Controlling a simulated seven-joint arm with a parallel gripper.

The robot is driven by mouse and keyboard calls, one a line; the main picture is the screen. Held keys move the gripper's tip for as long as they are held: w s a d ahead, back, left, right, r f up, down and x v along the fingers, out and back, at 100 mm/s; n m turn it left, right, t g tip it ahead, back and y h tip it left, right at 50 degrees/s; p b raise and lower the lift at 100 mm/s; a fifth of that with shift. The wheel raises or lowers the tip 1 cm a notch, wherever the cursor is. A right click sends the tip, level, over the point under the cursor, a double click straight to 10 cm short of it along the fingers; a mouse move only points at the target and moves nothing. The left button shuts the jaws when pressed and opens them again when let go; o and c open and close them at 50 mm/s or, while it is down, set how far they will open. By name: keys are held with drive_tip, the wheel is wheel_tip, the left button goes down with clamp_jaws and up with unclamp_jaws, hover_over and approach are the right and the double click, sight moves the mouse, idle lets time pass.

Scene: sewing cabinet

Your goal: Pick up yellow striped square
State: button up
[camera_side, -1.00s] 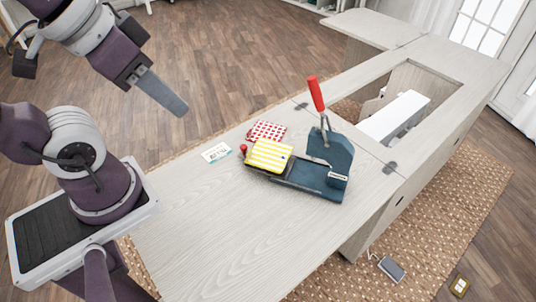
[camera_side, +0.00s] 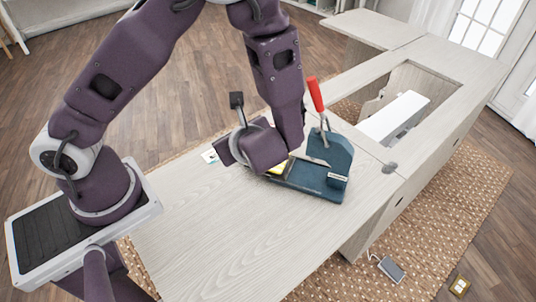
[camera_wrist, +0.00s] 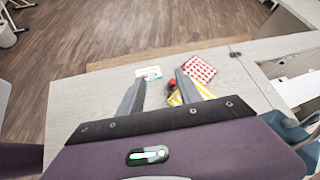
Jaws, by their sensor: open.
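In the wrist view parts of the yellow striped square (camera_wrist: 203,90) show around the right finger. My gripper (camera_wrist: 160,80) is open and empty, its two grey fingers spread and pointing away from the camera. The square sits by the right finger, not midway between the fingers. The gap in height cannot be judged.
A red dotted square (camera_wrist: 200,69) lies just beyond, and a white card (camera_wrist: 148,73) lies to its left. A red knob (camera_wrist: 171,84) shows between the fingers. The tool's upright red handle (camera_side: 316,94) stands close to my arm. The near tabletop (camera_side: 205,235) is clear.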

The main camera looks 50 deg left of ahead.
wheel_tip(320, 180, down, 8)
drive_tip(key=w+d+m+t, duration=0.2)
drive_tip(key=m+t, duration=0.1)
drive_tip(key=m, duration=0.3)
drive_tip(key=x, duration=0.7)
drive_tip(key=shift+d+f, duration=0.25)
clamp_jaws()
